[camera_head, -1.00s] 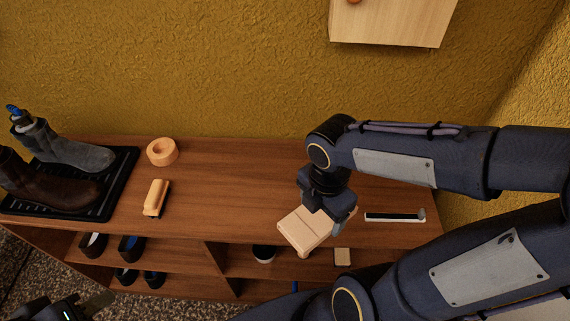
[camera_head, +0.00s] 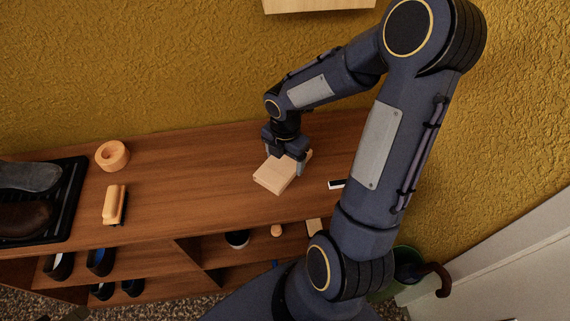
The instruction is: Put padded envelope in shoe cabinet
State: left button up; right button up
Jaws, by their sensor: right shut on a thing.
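The padded envelope (camera_head: 274,178), seen as a flat, pale beige packet, is in my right gripper (camera_head: 287,163). That gripper points down and is shut on the packet's far right part, over the top of the wooden shoe cabinet (camera_head: 190,185). I cannot tell whether the packet touches the top. The cabinet has open compartments below its top, with dark shoes (camera_head: 100,261) in the left one. My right arm hides part of the cabinet's right end. Only what seems to be a tip of my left gripper (camera_head: 76,314) shows at the bottom left edge.
On the cabinet top are an orange ring (camera_head: 112,155), a brush (camera_head: 115,205), a black tray (camera_head: 70,205) with boots and a small black-and-white item (camera_head: 336,184). A green bin (camera_head: 408,256) with an umbrella handle stands to the right. The top's middle is clear.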

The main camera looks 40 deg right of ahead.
aim_at(285, 159)
jog(key=shift+w+d+f, duration=0.15)
jog(key=shift+f, duration=1.6)
jog(key=shift+f+b, duration=0.1)
jog(key=shift+b, duration=0.25)
jog(key=shift+f, duration=0.15)
jog(key=o, duration=1)
